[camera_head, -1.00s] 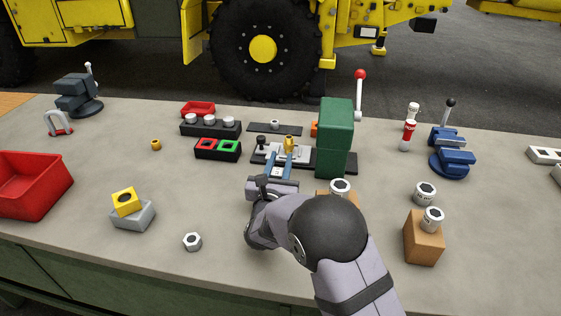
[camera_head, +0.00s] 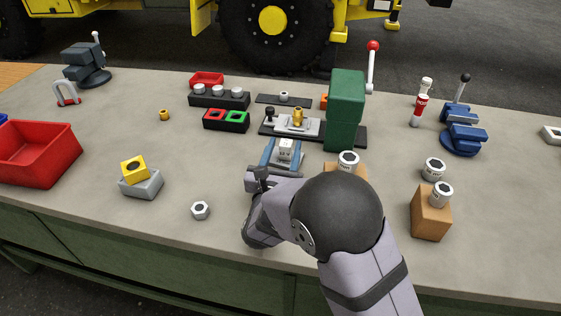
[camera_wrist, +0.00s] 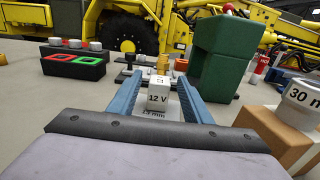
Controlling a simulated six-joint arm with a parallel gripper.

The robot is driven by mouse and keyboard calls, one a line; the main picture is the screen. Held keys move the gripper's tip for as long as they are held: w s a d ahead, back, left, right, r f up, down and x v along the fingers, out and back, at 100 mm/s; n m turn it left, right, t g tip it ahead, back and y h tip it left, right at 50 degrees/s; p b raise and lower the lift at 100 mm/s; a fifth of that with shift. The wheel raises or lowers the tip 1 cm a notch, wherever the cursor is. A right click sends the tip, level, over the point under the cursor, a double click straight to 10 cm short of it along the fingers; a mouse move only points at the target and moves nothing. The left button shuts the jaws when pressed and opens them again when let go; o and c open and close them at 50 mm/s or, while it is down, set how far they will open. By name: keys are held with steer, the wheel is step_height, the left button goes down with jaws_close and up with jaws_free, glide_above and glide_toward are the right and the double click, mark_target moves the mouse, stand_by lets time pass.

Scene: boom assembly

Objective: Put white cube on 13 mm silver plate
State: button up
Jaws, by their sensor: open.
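The white cube (camera_head: 286,147) marked "12 V" stands upright between the fingers of my gripper (camera_head: 284,148). In the wrist view the cube (camera_wrist: 158,93) has a blue finger on each side, with gaps to both. It appears to rest on a pale silver plate (camera_wrist: 157,113) whose label ends in "mm"; the number is hard to read. In the head view a little of this plate (camera_head: 289,160) shows below the cube. My gripper (camera_wrist: 158,88) is open and low around the cube, not clamped on it.
Beyond the cube, a brass fitting (camera_head: 298,116) stands on a fixture beside the tall green block (camera_head: 346,108). A wooden block (camera_head: 431,213) with a white cylinder stands right. A hex nut (camera_head: 200,210) and a yellow block (camera_head: 134,169) on grey lie left.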

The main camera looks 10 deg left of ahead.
mark_target(285, 147)
steer(key=shift+s, duration=2.4)
